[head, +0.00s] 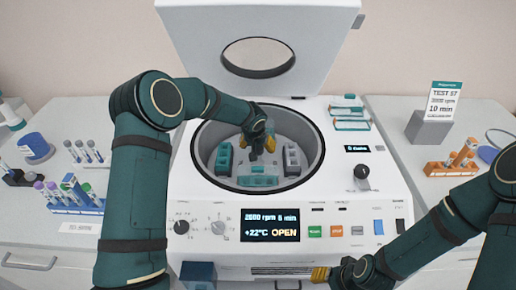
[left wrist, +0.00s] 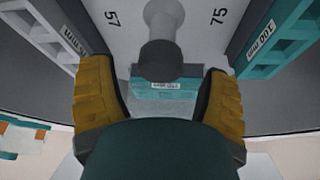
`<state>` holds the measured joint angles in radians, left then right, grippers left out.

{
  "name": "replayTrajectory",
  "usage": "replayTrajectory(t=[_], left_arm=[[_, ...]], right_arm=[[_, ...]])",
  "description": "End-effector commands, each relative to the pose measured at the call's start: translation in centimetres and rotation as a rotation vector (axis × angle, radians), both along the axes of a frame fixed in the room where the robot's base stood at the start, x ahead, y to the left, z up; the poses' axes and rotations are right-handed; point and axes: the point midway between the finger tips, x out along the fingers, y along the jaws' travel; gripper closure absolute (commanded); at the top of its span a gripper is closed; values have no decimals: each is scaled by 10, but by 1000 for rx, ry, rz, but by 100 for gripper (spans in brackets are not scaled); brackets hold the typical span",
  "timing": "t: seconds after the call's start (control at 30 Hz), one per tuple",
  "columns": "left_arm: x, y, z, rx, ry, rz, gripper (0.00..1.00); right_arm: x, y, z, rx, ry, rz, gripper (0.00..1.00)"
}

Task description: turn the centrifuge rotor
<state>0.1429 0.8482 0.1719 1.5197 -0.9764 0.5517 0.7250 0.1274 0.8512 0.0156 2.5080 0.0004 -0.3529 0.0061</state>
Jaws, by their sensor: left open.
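The centrifuge (head: 205,200) stands in the middle with its lid (head: 325,45) raised. Its round bowl holds the rotor, with a teal bucket (head: 223,158) at left, a grey bucket (head: 292,160) at right and a teal one (head: 258,181) in front. My left gripper (head: 262,142) reaches down into the bowl over the rotor's middle. In the left wrist view its yellow-padded fingers (left wrist: 160,105) are apart, with the rotor's grey centre knob (left wrist: 160,60) ahead between them, on a light plate (left wrist: 205,35) marked 57 and 75. My right gripper (head: 320,274) is low before the centrifuge's front; its jaws are unclear.
The display (head: 270,225) reads 2000 rpm, 6 min, +22°C, OPEN. A blue tube rack (head: 80,203) stands at left and an orange rack (head: 450,168) at right. A card (head: 442,102) stands at the back right. The bowl's wall surrounds my left gripper.

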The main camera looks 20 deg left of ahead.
Motion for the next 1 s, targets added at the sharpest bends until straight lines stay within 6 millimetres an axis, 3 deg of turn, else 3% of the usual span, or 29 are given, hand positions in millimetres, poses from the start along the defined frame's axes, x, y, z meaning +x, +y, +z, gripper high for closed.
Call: replayTrajectory(t=[0.17, 0.47, 0.7, 1.0], left_arm=[[4, 0, -11, -1, 0, 1, 23], [5, 0, -12, -1, -1, 0, 23], [5, 0, -12, -1, -1, 0, 99], [12, 0, -13, 0, -2, 25, 99]], right_arm=[[-1, 0, -1, 0, 1, 1, 53], [-1, 0, -1, 0, 2, 2, 53], [-1, 0, -1, 0, 1, 0, 53], [-1, 0, -4, 0, 2, 2, 53]])
